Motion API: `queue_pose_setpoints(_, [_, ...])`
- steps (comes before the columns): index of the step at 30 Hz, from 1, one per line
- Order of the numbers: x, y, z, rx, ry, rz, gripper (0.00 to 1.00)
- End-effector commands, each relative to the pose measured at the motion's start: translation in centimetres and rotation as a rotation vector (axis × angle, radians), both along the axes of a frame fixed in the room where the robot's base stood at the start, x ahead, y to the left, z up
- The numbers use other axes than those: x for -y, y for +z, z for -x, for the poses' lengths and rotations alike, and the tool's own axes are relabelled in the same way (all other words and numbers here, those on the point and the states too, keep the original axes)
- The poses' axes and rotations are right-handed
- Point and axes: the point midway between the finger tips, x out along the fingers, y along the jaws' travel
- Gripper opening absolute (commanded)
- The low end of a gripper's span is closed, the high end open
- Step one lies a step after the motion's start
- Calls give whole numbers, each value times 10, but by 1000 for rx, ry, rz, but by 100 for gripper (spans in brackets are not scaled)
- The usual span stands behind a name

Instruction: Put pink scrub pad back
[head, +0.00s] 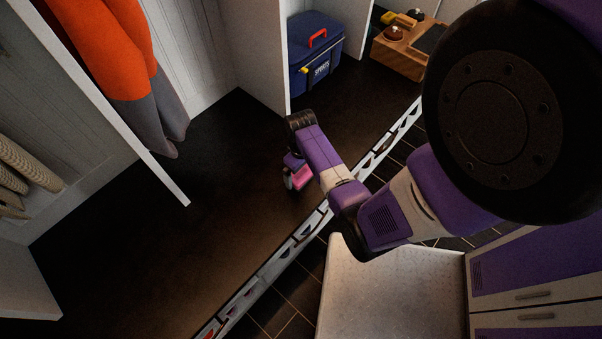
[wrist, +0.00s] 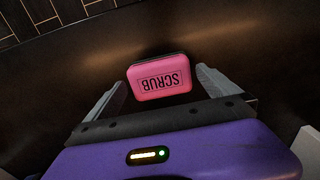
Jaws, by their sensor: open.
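The pink scrub pad (wrist: 159,78), marked "SCRUB", lies on the dark bench top in the wrist view. It sits between and just ahead of the two grey fingers of my gripper (wrist: 165,92), which are spread apart with gaps on both sides of the pad. In the head view the pad (head: 303,178) shows as a small pink patch beside my gripper (head: 290,177), low over the bench and partly hidden by my arm. Whether the fingers touch the bench is unclear.
The dark bench top (head: 170,235) is clear to the left. A blue cooler bag (head: 317,62) stands in a cubby behind, with a wooden box (head: 400,55) to its right. An orange and grey garment (head: 130,60) hangs at the left. White dividers (head: 262,60) separate the cubbies.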

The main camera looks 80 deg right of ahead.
Motion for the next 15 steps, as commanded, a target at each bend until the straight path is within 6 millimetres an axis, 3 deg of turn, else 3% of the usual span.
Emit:
queue_pose_setpoints(9, [0, 67, -1, 2, 1, 3, 100])
queue_pose_setpoints(15, [0, 92, 0, 0, 1, 1, 100])
